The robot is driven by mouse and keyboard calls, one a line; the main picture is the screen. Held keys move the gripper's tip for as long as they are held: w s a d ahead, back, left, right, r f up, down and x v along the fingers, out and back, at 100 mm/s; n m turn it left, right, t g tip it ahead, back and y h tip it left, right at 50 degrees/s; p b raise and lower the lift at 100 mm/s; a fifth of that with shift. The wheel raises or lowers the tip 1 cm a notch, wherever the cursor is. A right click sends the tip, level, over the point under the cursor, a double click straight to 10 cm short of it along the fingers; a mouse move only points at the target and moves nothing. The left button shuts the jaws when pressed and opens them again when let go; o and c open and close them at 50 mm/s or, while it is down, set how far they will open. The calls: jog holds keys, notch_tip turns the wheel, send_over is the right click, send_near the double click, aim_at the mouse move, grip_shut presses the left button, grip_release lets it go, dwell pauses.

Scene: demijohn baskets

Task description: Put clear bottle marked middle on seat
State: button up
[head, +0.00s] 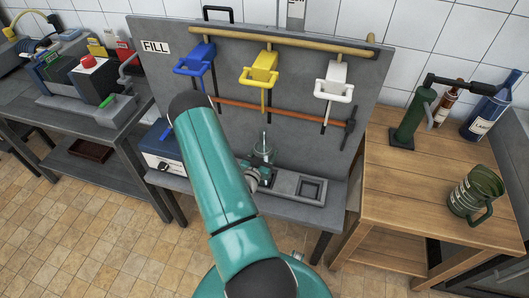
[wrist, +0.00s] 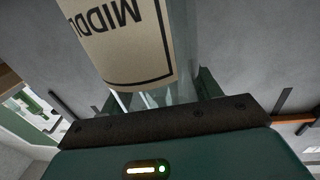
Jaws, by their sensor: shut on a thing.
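The clear bottle (head: 263,148) stands roughly upright in front of the grey FILL panel, below the yellow-handled tap. My gripper (head: 258,177) is shut on it; my arm hides part of the bottle's lower body. In the wrist view the clear bottle (wrist: 186,50) rises between the jaws of my gripper (wrist: 165,105), with a cream label reading "MIDD…" upside down. A grey block with a square recess, seemingly the seat (head: 284,187), lies on the bench shelf just right of the gripper. I cannot tell whether the bottle's base touches anything.
Blue (head: 195,60), yellow (head: 260,70) and white (head: 333,80) tap handles hang above the shelf, with a copper-coloured pipe (head: 285,113) below them. A blue box (head: 163,150) stands left. A wooden table (head: 400,180) at right holds bottles and a green jug (head: 475,193).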

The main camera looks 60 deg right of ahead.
jog(key=shift+f, duration=0.15)
jog(key=o, duration=1.6)
jog(key=shift+c, duration=0.2)
jog(key=shift+a, duration=0.1)
jog(key=a, duration=1.3)
jog(key=shift+s+a, duration=0.3)
